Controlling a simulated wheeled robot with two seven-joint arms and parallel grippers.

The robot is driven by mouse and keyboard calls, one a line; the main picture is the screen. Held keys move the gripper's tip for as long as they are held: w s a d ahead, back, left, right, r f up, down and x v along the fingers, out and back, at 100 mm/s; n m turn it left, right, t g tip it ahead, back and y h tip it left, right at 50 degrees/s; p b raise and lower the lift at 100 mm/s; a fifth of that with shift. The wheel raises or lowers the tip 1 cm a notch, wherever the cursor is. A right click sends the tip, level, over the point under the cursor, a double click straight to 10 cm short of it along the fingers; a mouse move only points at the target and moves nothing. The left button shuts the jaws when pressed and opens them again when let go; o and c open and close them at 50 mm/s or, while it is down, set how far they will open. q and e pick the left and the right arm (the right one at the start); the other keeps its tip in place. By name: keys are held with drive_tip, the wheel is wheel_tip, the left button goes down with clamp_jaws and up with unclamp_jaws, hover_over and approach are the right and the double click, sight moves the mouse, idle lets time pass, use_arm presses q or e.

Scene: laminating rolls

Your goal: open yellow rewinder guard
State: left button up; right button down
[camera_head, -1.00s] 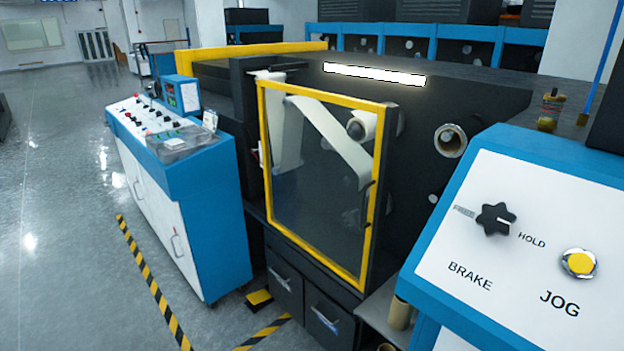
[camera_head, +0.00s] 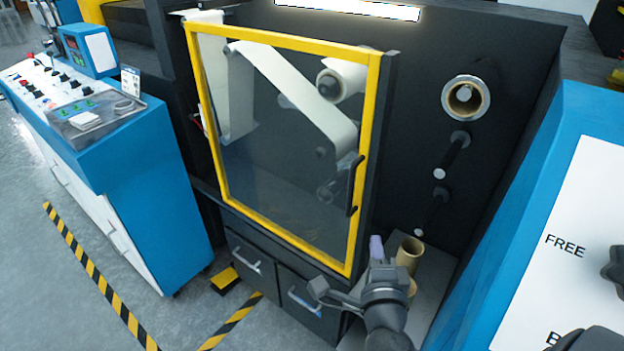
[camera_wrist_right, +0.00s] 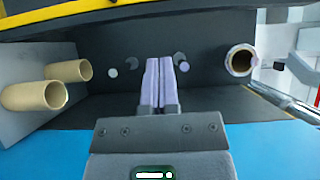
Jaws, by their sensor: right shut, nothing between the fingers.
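The yellow rewinder guard (camera_head: 367,150) is a clear panel in a yellow frame at the centre of the head view. It stands upright over the rollers and white web and looks closed. Its black upright handle (camera_head: 354,186) is on the right side of the frame. My right gripper (camera_head: 376,248) is just right of the guard's lower right corner, below the handle and apart from it. In the wrist view its two pale fingers (camera_wrist_right: 160,82) are together with nothing between them. My left gripper is not in view.
A cardboard core (camera_head: 409,254) stands on the ledge right behind my right gripper. A blue panel with a white face (camera_head: 590,230) borders the right side. A blue control console (camera_head: 150,190) stands at left. Drawers with handles (camera_head: 305,302) lie below the guard.

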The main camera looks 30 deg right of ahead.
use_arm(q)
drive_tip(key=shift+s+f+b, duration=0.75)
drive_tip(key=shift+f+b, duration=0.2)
use_arm(e)
drive_tip(key=w+a+x, duration=0.1)
drive_tip(key=x, duration=1.1)
drive_tip(key=shift+a, duration=0.45)
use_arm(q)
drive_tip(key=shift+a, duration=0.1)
use_arm(e)
drive_tip(key=shift+w+r, duration=0.1)
drive_tip(key=shift+w, duration=0.1)
